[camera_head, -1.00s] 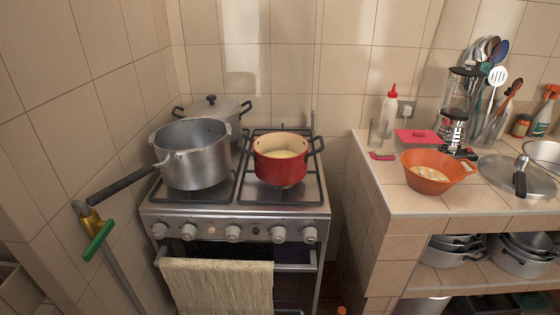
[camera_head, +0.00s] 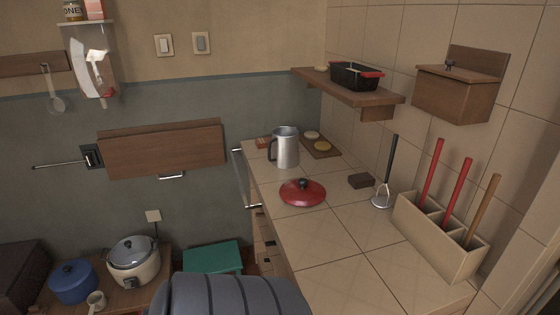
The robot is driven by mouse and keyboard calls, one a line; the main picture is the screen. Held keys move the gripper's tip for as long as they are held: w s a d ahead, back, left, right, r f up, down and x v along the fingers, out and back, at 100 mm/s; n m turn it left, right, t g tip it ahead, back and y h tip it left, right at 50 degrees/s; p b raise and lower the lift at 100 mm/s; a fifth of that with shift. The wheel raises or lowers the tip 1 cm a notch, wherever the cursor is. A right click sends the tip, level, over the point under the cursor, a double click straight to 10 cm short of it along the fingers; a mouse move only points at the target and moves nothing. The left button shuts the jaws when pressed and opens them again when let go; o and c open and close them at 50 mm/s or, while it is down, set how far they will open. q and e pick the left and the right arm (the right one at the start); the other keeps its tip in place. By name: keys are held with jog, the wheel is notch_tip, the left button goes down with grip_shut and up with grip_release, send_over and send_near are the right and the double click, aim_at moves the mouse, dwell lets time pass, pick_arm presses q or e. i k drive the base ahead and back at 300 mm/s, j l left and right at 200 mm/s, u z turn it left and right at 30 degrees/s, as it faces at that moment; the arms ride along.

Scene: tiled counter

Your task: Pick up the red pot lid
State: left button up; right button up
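The red pot lid (camera_head: 302,193) lies flat on the tiled counter (camera_head: 338,238), near its left edge. It is round and glossy with a black knob on top. Nothing covers it. Neither of my grippers is in view. A dark grey ribbed rounded shape, whose identity I cannot tell, fills the bottom centre.
A metal jug (camera_head: 285,147) stands just behind the lid. A small dark block (camera_head: 361,180), a masher (camera_head: 382,199) and a utensil box (camera_head: 436,238) are to the right. A wooden shelf (camera_head: 345,88) overhangs the back. The counter in front of the lid is clear.

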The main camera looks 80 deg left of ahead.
aim_at(301, 192)
jog(key=k+j, duration=0.15)
jog(key=j, duration=0.3)
jog(key=k+j+z, duration=0.1)
jog(key=j, duration=0.3)
jog(key=k+j, duration=0.2)
jog(key=j, duration=0.25)
jog(key=k+j+z, duration=0.1)
jog(key=j, duration=0.3)
jog(key=k+j, duration=0.2)
jog(key=j, duration=0.2)
jog(key=k+j+z, duration=0.1)
jog(key=j, duration=0.35)
jog(key=k, duration=0.1)
